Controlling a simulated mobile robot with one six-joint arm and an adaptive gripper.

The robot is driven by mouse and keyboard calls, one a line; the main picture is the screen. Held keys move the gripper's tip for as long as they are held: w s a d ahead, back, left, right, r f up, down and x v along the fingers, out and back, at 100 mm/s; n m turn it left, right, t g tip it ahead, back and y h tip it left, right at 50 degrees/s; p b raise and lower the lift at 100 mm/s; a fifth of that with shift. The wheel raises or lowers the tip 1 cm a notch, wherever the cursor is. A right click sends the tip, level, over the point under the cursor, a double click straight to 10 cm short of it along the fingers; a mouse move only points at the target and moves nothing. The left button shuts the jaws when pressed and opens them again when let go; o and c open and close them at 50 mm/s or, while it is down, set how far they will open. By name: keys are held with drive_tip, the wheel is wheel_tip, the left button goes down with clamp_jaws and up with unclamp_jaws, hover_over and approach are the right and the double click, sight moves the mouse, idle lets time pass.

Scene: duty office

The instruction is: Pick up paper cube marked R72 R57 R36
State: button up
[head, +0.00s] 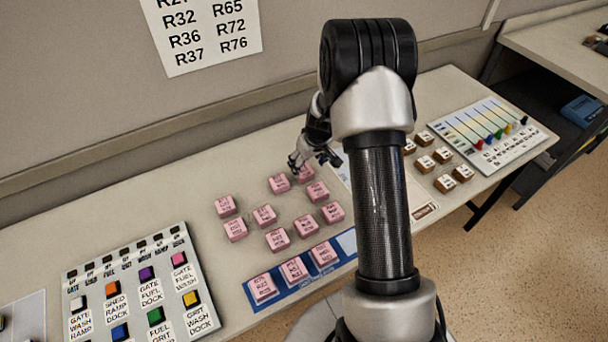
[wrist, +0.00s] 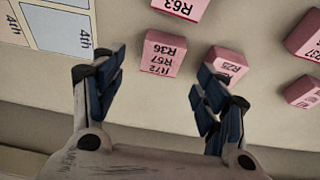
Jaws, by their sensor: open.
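The pink paper cube marked R72 R57 R36 (wrist: 163,55) sits on the table, its label upside down in the wrist view. In the head view it appears to be the pink cube (head: 306,175) under my gripper, partly hidden by it. My gripper (head: 314,162) is open and empty above the back of the table. In the wrist view its fingertips (wrist: 162,78) are spread to the left and right of the cube, which shows in the gap between them. I see no contact with it.
A pink cube marked R25 (wrist: 229,64) is close by the right finger. A cube marked R63 (wrist: 181,8) lies just beyond. Several other pink cubes, a blue tray (head: 291,294) with pink cubes, a button panel (head: 97,283) and brown cubes (head: 424,163) share the table.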

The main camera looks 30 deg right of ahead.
sight(304, 171)
drive_tip(key=b+x, duration=0.1)
drive_tip(key=x, duration=0.4)
drive_tip(key=shift+a+f+b, duration=0.1)
drive_tip(key=shift+b, duration=0.3)
drive_tip(key=shift+c, duration=0.4)
drive_tip(key=c, duration=1.1)
